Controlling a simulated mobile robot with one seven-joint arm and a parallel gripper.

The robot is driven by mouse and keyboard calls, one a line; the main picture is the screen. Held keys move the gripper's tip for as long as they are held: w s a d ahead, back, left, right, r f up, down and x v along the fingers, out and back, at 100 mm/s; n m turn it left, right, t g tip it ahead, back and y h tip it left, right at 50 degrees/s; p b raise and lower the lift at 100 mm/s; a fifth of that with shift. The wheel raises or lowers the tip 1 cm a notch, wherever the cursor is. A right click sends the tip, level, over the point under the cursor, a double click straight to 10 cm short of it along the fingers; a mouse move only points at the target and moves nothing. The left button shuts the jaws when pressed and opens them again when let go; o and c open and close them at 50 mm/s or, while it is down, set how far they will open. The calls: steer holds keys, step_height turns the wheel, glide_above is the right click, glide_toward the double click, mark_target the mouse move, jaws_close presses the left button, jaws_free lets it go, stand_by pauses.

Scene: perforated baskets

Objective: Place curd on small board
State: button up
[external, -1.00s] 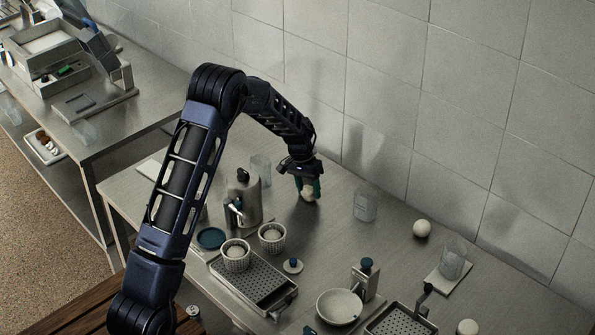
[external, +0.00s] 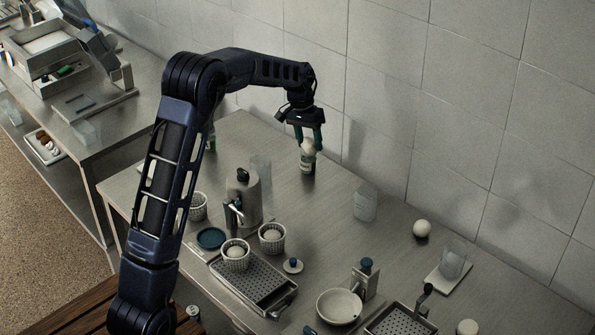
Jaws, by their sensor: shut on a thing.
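My gripper (external: 308,142) is shut on a white round curd (external: 307,145), held above the steel table near the back wall. A small dark jar with a pale label (external: 307,165) shows just below the curd; I cannot tell whether they touch. Another pale board (external: 143,168) is partly hidden behind my arm at the left.
White perforated baskets with white balls (external: 236,250) (external: 272,237) stand at the front middle, near a metal jug (external: 243,198) and a drip tray (external: 254,283). A clear cup (external: 365,203) stands between my gripper and the right-hand board.

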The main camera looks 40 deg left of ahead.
steer(key=shift+r, duration=0.7)
steer(key=shift+s+a, duration=0.1)
steer(key=shift+a, duration=0.2)
steer(key=s+a+n+t, duration=0.1)
steer(key=s+a+n, duration=0.2)
steer(key=s+a, duration=0.9)
steer(key=s+a+n+y, duration=0.1)
steer(key=s+a+n, duration=0.4)
steer(key=a, duration=1.3)
steer(key=s+a+n+t, duration=0.1)
steer(key=s+a+n, duration=0.1)
steer(key=s+a, duration=1.1)
steer(key=f, duration=0.6)
steer(key=w+a+f, duration=0.1)
steer(key=f, duration=0.5)
steer(key=a+f, duration=0.1)
steer(key=f, duration=0.5)
steer(key=shift+w+a+f, duration=0.15)
steer(key=shift+w+f, duration=0.15)
steer(key=shift+w, duration=0.1)
steer(key=shift+f, duration=0.1)
steer(key=o, duration=1)
